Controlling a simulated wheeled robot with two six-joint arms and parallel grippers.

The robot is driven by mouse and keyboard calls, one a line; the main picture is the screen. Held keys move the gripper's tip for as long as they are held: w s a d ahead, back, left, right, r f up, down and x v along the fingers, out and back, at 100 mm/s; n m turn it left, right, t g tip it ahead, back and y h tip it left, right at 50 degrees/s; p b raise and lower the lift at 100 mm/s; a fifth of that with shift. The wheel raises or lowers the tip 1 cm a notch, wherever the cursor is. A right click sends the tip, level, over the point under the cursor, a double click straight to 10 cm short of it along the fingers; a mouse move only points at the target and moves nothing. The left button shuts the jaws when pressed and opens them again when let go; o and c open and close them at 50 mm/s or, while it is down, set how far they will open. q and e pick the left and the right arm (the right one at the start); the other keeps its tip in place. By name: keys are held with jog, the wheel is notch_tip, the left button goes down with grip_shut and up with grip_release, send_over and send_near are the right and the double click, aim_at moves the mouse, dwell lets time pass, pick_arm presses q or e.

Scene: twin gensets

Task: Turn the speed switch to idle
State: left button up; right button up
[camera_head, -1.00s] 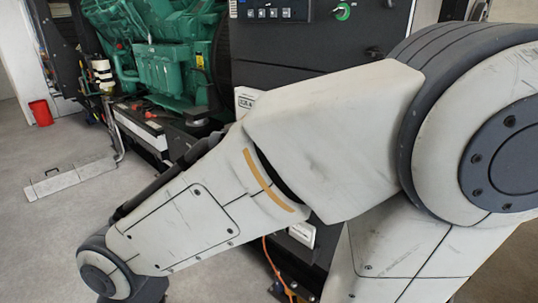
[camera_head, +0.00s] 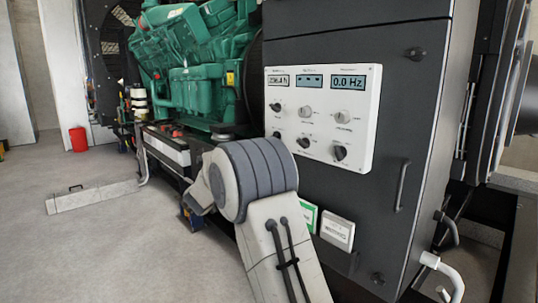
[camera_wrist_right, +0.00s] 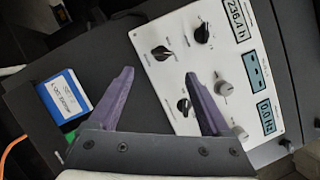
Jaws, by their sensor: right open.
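A white control panel (camera_head: 322,122) with three displays and several rotary knobs is on the front of a dark cabinet. Its labels are too small to read, so I cannot tell which knob is the speed switch. One black knob (camera_head: 339,152) is at the lower right of the panel. In the right wrist view the panel (camera_wrist_right: 178,30) appears rotated, with a black knob (camera_wrist_right: 203,33) near the right fingertip. My right gripper (camera_wrist_right: 160,72) is open and empty, its purple fingers spread in front of the panel's edge. My left gripper is not in view.
The dark cabinet (camera_head: 425,110) has a vertical handle (camera_head: 402,186). A green engine (camera_head: 205,60) stands at the back left. A blue-and-white label (camera_wrist_right: 63,95) lies left of the fingers.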

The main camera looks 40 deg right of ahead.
jog(key=x, duration=1)
jog(key=shift+d+p, duration=0.2)
jog(key=shift+p, duration=0.2)
grip_shut()
